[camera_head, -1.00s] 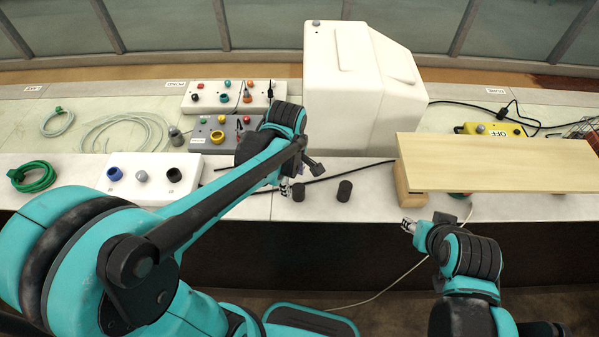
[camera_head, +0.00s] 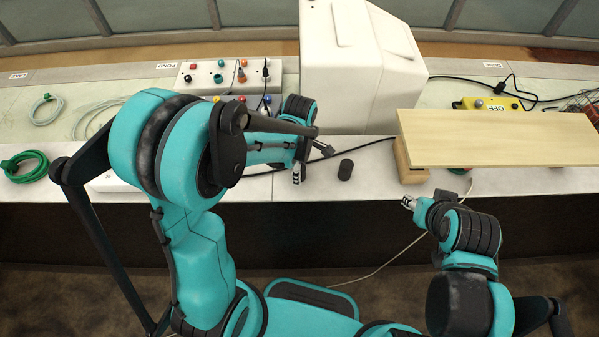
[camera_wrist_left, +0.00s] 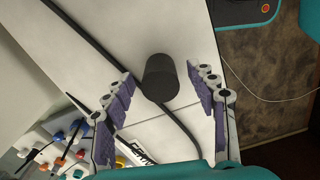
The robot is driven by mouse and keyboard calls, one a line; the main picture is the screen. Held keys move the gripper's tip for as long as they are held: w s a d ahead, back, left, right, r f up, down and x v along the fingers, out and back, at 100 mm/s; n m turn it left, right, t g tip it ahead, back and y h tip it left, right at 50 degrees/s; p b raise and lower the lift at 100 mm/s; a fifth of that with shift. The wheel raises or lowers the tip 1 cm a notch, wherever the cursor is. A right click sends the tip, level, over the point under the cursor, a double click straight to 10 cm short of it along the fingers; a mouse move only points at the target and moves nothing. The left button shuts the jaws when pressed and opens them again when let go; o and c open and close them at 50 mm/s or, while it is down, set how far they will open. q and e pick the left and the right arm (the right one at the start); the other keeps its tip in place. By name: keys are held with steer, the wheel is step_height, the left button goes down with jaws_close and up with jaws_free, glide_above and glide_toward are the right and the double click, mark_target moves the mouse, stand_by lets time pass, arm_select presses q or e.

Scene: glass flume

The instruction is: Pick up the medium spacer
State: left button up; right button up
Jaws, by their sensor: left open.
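A dark grey cylinder (camera_head: 345,169), which looks like a spacer, stands on the pale bench near its front edge in the head view. My left gripper (camera_head: 297,175) is just left of it, low over the bench edge. In the left wrist view a dark cylinder (camera_wrist_left: 160,80) shows between the open fingers of my left gripper (camera_wrist_left: 162,75), with gaps on both sides. I cannot tell for sure whether it is the same cylinder, nor its size class. My right gripper (camera_head: 408,202) is off the bench's front edge at the right, too small to read.
A wooden board (camera_head: 500,138) on blocks lies right of the cylinder. A large white housing (camera_head: 360,75) stands behind. A black cable (camera_head: 375,143) crosses the bench close by. A control box with knobs (camera_head: 230,77) and a green hose coil (camera_head: 25,165) are at the left.

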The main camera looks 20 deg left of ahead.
arm_select(q)
steer(key=shift+r, duration=0.1)
steer(key=c, duration=1.3)
